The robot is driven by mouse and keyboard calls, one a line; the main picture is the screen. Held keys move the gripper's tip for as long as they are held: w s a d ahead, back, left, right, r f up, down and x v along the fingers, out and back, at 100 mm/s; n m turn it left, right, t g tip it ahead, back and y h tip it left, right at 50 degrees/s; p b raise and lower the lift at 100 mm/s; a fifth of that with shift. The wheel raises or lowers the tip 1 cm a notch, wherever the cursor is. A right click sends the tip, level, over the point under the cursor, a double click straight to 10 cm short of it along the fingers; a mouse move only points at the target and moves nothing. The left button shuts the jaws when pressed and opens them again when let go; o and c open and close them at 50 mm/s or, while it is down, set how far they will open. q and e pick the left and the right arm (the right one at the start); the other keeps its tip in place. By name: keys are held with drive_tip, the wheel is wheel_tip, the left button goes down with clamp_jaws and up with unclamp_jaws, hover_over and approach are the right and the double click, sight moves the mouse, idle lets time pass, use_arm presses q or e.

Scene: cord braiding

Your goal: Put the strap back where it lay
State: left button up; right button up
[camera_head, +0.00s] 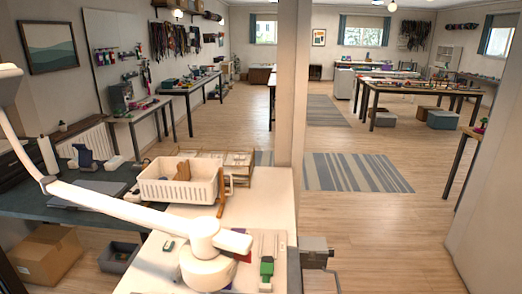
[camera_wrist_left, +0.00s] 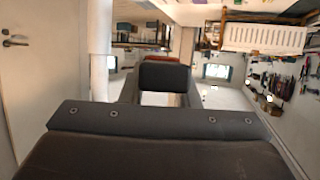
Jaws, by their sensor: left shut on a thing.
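My left arm reaches in from the left in the head view, with its white wrist low over the pale table (camera_head: 160,262). The wrist hides its gripper there. I cannot pick out the strap for certain. Thin pale strips (camera_head: 270,241) and a green clamp-like piece (camera_head: 266,268) lie right of the wrist, near a dark red patch (camera_head: 243,257). My right gripper is in neither view.
A grey metal device (camera_head: 314,250) is at the table's right edge. A pillar rises at the table's far right corner.

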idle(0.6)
use_arm(q)
drive_tip(key=w+a+f+n+t+y, duration=0.1)
drive_tip(key=w+a+f+n+y, duration=0.4)
drive_tip(key=w+a+f, duration=0.6)
drive_tip(key=w+a, duration=0.1)
drive_tip(key=w, duration=0.1)
drive_tip(key=shift+w+a+f+t+y, duration=0.3)
drive_tip(key=shift+a+f, duration=0.05)
drive_tip(key=shift+a, duration=0.05)
wheel_tip(320, 180, down, 10)
drive_tip(key=shift+r, duration=0.2)
